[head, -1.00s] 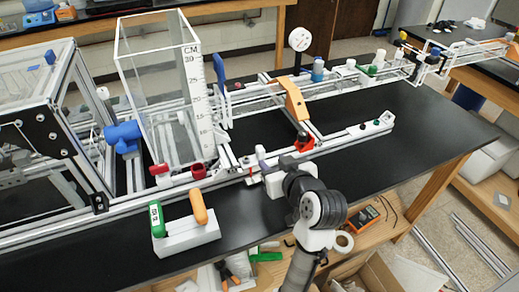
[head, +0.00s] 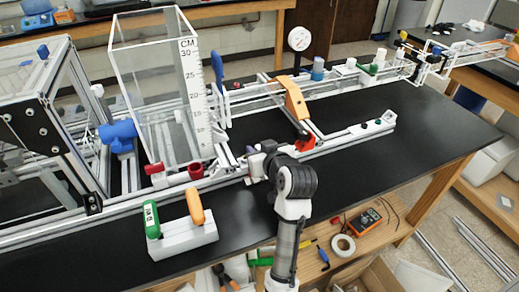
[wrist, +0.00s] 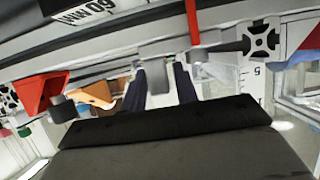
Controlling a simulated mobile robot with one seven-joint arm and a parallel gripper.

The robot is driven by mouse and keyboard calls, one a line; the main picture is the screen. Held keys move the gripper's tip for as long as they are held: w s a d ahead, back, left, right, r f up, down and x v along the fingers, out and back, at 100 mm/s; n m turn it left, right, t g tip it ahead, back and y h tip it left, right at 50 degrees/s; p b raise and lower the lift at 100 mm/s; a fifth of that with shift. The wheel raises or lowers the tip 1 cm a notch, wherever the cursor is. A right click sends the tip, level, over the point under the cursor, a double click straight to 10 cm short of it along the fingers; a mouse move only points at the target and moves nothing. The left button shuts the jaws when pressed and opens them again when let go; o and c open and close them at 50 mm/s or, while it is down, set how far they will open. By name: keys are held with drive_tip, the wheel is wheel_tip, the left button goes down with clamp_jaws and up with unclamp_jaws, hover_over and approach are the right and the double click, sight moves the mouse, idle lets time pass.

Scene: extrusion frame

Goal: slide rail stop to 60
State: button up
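The front rail carries a "60 MM" label (wrist: 88,14), upside down at the top of the wrist view. A thin red strip (wrist: 194,22) crosses the rail right of it. A small grey block (wrist: 156,52), which looks like the rail stop, sits below the rail between the label and the strip. My gripper (wrist: 158,76) is open, its two dark fingers pointing at the block, one toward each side. Whether they touch it cannot be told. In the head view my gripper (head: 256,158) is at the front rail, and my wrist hides the stop.
A clear tank (head: 155,90) with a CM scale stands left of my gripper. A white block with green and orange handles (head: 182,236) is at the front edge. An orange bracket (head: 294,98) and red piece (head: 305,142) lie to the right. Black tabletop is clear further right.

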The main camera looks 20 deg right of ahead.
clamp_jaws()
drive_tip(key=d, duration=0.6)
drive_tip(key=shift+w+b, duration=0.1)
drive_tip(key=shift+b, duration=0.3)
drive_tip(key=shift+d, duration=0.15)
drive_tip(key=shift+o, duration=1.4)
unclamp_jaws()
drive_tip(key=shift+d, duration=0.15)
drive_tip(key=b+v, duration=0.3)
drive_tip(key=v, duration=1.1)
